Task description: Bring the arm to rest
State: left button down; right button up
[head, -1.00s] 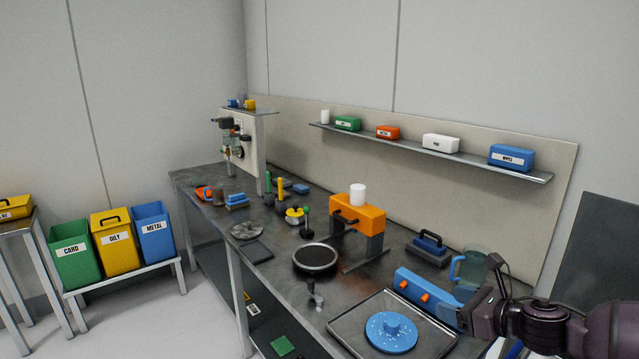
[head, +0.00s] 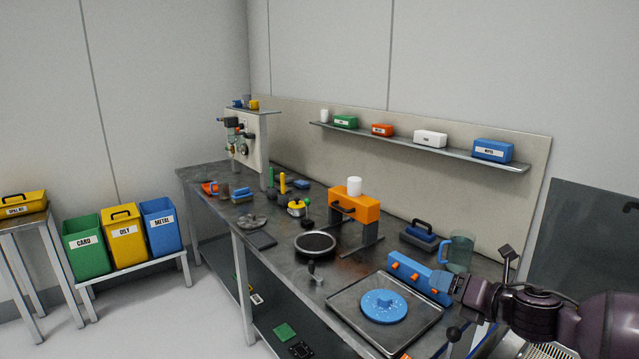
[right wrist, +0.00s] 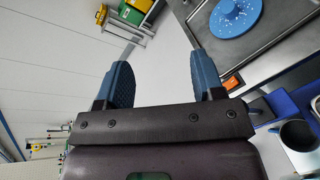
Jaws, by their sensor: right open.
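My right arm comes in from the right in the head view, over the near right end of the workbench. My right gripper (head: 445,282) is beside the tray there. In the right wrist view its two blue fingers (right wrist: 163,85) are spread apart with nothing between them, so it is open and empty. A blue round part with a raised hub (head: 384,305) lies in the grey tray (head: 343,307), clear of the fingers; it also shows in the right wrist view (right wrist: 235,17). My left gripper is not in view.
A blue box with orange knobs (head: 411,274) and a clear jug (head: 459,252) stand close to my right gripper. An orange stand (head: 355,207) and a black round dish (head: 316,244) are farther along the bench. Bins (head: 125,238) stand at the left. Open floor lies before the bench.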

jog(key=s+a+f+m+t+h+b, duration=0.1)
jog(key=s+a+f+m+b, duration=0.2)
jog(key=f+m, duration=0.5)
jog(key=s+a+f+m+t+b, duration=0.1)
jog(key=s+a+f+m, duration=0.25)
jog(key=m, duration=0.85)
pick_arm(q)
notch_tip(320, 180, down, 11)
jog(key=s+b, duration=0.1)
jog(key=b, duration=0.4)
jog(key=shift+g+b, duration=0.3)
jog(key=shift+b, duration=0.1)
pick_arm(e)
jog(key=s+d+f+m+g+h, duration=0.1)
jog(key=s+f+m, duration=0.3)
jog(key=s+f, duration=0.4)
jog(key=s+d+f+m+g+h, duration=0.1)
jog(key=s+d+f+m+h, duration=0.3)
jog(key=s+f, duration=0.4)
jog(key=s+d+f+m+g+h, duration=0.1)
jog(key=s+d+f+m+h, duration=0.1)
jog(key=s+f+m, duration=0.3)
jog(key=s+d+f, duration=0.1)
jog(key=s+f, duration=0.2)
jog(key=f, duration=0.3)
jog(key=shift+s+m+h, duration=0.15)
jog(key=shift+m+h, duration=0.15)
